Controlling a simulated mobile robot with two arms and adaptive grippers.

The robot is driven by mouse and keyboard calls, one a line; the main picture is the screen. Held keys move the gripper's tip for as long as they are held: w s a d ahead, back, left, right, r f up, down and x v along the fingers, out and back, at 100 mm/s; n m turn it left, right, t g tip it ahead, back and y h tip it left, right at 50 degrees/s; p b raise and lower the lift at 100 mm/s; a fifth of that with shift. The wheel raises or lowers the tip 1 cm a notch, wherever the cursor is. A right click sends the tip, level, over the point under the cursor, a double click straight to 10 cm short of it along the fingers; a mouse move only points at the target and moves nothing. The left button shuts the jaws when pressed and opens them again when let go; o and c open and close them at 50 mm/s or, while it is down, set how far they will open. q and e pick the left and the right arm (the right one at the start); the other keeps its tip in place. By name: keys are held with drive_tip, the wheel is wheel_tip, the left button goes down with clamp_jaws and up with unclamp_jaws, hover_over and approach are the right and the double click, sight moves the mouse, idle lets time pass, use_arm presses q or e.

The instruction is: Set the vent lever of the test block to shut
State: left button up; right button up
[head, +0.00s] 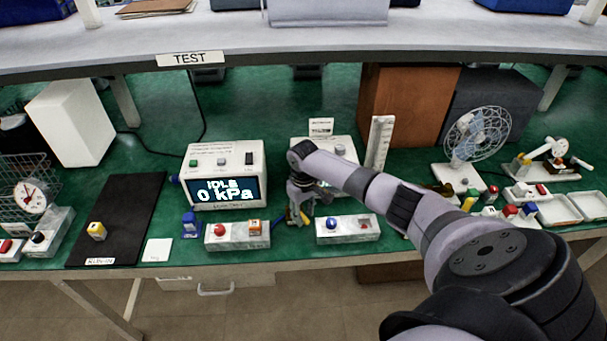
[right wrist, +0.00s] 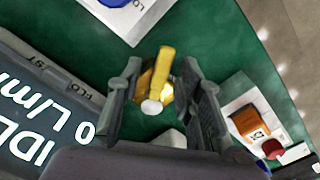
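A small yellow lever-like part (right wrist: 161,68) with a round white end shows in the right wrist view, above a partly hidden yellow piece on the green bench top. I take it for the vent lever, but its shut mark cannot be made out. My right gripper (right wrist: 163,95) is open, with its fingers on either side of this part and gaps visible. In the head view, my right gripper (head: 299,212) is low in front of the right-hand white tester (head: 318,148), hiding most of the part and the block. My left gripper is not in view.
The left tester (head: 225,172) reads IDLE, 0 kPa. The other tester's screen (right wrist: 45,118) shows part of a L/min reading. A fan (head: 477,135) stands right.

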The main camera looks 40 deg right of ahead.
sight(303, 216)
wheel_tip(303, 216, up, 12)
idle(0.6)
drive_tip(key=shift+a+f, duration=0.1)
idle(0.4)
